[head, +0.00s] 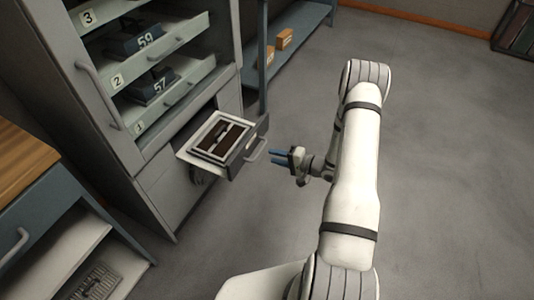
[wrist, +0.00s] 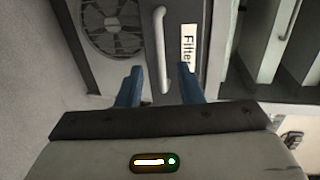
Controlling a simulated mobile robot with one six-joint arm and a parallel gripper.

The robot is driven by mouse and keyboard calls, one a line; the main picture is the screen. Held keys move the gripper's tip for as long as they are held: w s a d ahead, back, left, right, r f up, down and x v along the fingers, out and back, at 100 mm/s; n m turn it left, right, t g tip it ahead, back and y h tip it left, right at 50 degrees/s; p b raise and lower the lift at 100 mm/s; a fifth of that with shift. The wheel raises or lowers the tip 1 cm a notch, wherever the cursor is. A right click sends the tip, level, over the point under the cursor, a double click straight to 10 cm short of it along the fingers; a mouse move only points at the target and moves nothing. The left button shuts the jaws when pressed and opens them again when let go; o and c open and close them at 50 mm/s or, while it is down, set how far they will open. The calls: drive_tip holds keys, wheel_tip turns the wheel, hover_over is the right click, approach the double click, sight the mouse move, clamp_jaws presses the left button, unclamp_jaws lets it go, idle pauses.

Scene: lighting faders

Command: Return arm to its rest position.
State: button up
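My arm (head: 352,180) reaches out over the floor on the right in the head view, with its end bent left toward the cabinet. My gripper (head: 273,156) has its two blue fingers apart, with nothing held. Its fingertips point at the handle (head: 255,149) of a pulled-out drawer, with a small gap between them in the head view. In the wrist view, the open gripper (wrist: 160,84) faces the drawer front; the upright handle (wrist: 160,45) appears between the fingers, and a "Filter" label (wrist: 188,47) is beside it.
The open drawer (head: 236,163) sticks out from the grey cabinet (head: 90,100) and holds a framed dark panel (head: 221,138). Shelves above hold dark numbered units (head: 134,43). A wood-topped bench (head: 22,160) stands at the left. The floor (head: 450,150) right of my arm is clear.

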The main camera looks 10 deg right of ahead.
drive_tip(key=shift+s+d+r, duration=0.15)
drive_tip(key=shift+s+d, duration=0.3)
drive_tip(key=shift+d, duration=0.05)
drive_tip(key=w+d+r+n+h+p, duration=0.25)
drive_tip(key=r+h+p, duration=0.2)
drive_tip(key=r, duration=0.75)
drive_tip(key=w+d+r+n+h+p, duration=0.2)
drive_tip(key=w+r+h+p, duration=0.3)
drive_tip(key=r, duration=0.7)
drive_tip(key=s+r+g+h+p, duration=0.1)
drive_tip(key=s+r+h+p, duration=0.1)
drive_tip(key=s+r, duration=0.4)
drive_tip(key=s+r+g+h+p, duration=0.15)
drive_tip(key=s+r, duration=0.25)
drive_tip(key=r, duration=0.4)
drive_tip(key=s+a+r+n+g+p, duration=0.1)
drive_tip(key=s+a+r+p, duration=0.1)
drive_tip(key=s, duration=0.5)
drive_tip(key=s+a+r+n+g+p, duration=0.1)
drive_tip(key=s+a+r+g+p, duration=0.1)
drive_tip(key=s+a+r, duration=0.2)
drive_tip(key=s+a+r+n+g+y+p, duration=0.1)
drive_tip(key=s+a+r+g+p, duration=0.1)
drive_tip(key=s+a+r, duration=0.2)
drive_tip(key=s+r, duration=0.3)
drive_tip(key=s, duration=0.5)
drive_tip(key=shift+r, duration=0.15)
